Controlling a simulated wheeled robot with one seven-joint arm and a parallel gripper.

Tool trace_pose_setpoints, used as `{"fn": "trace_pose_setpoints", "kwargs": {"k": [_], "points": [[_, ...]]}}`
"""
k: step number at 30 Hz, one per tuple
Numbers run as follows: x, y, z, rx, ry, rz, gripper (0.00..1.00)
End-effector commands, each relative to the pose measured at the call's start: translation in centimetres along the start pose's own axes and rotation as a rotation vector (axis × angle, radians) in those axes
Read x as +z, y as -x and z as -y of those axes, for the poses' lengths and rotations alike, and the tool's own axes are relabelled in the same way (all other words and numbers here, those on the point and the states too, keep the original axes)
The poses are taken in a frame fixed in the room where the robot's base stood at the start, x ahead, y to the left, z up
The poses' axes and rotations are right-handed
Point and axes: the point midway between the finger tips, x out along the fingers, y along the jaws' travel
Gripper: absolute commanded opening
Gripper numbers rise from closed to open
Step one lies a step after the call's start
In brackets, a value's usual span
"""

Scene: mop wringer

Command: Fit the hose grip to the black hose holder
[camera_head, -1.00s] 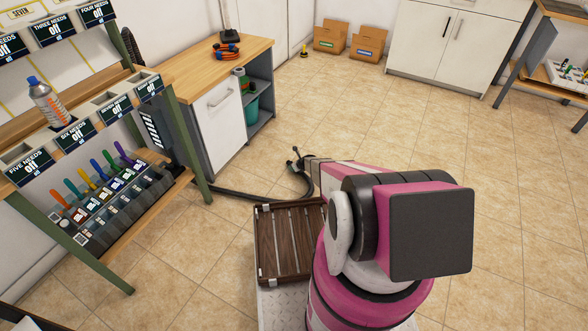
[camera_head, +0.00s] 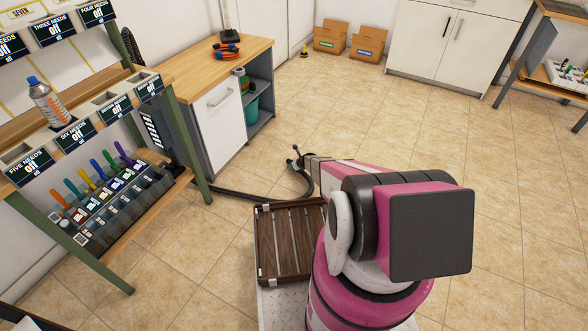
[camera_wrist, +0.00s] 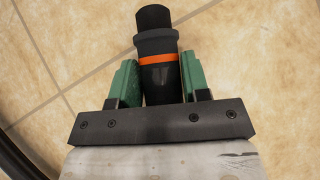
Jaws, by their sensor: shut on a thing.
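The hose grip (camera_wrist: 159,62) is black with an orange ring and sits between the green jaw pads of my gripper (camera_wrist: 160,84) in the wrist view. The jaws are shut on it, and its narrower black end points away from the gripper. In the head view, my gripper (camera_head: 298,158) is low over the floor beyond the wooden crate, with small dark parts showing at its end. The black hose (camera_head: 240,195) runs along the floor from the shelf side and curves up toward the gripper. I cannot clearly pick out the black hose holder in either view.
A slatted wooden crate (camera_head: 290,240) is close in front of me. A wood-topped cabinet (camera_head: 215,110) and a green-framed shelf (camera_head: 116,265) with coloured-handled tools stand at left. Two cardboard boxes (camera_head: 368,43) are at the back. The tiled floor at right is clear.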

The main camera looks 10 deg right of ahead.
Motion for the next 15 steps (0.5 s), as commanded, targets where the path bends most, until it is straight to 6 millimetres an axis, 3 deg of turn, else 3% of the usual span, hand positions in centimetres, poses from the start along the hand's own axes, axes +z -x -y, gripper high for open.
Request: {"fn": "trace_pose_setpoints", "kwargs": {"k": [15], "points": [[1.5,1.7,-0.1,0.0,0.0,0.0,0.18]]}}
